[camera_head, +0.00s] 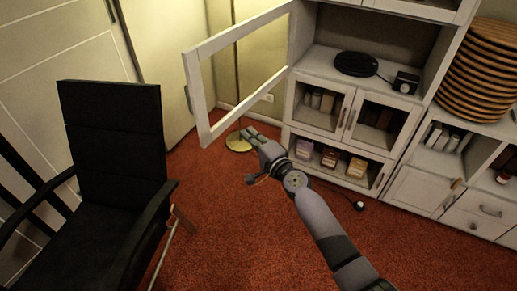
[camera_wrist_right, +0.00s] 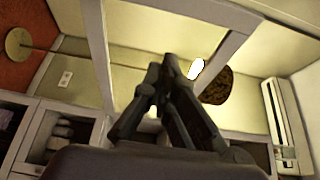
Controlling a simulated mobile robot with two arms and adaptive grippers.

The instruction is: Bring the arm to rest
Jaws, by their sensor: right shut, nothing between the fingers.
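My right gripper (camera_head: 246,135) is stretched out in the middle of the head view, in front of the white cabinet (camera_head: 301,35). It is shut and empty, and it also shows in the right wrist view (camera_wrist_right: 168,70). An open glass-paned cabinet door (camera_head: 203,103) swings out to the left, with its lower corner just above and left of the gripper in the head view. In the right wrist view the door frame (camera_wrist_right: 231,45) passes behind the fingers. I cannot tell whether they touch it. My left gripper is not in view.
A black armchair (camera_head: 112,140) stands at the left. A round lamp base (camera_head: 238,143) is on the red carpet behind the gripper. A black coiled item (camera_head: 356,63) and a small dark box (camera_head: 405,82) sit on the open shelf. Stacked wooden discs (camera_head: 478,75) stand at the right. Carpet in front is clear.

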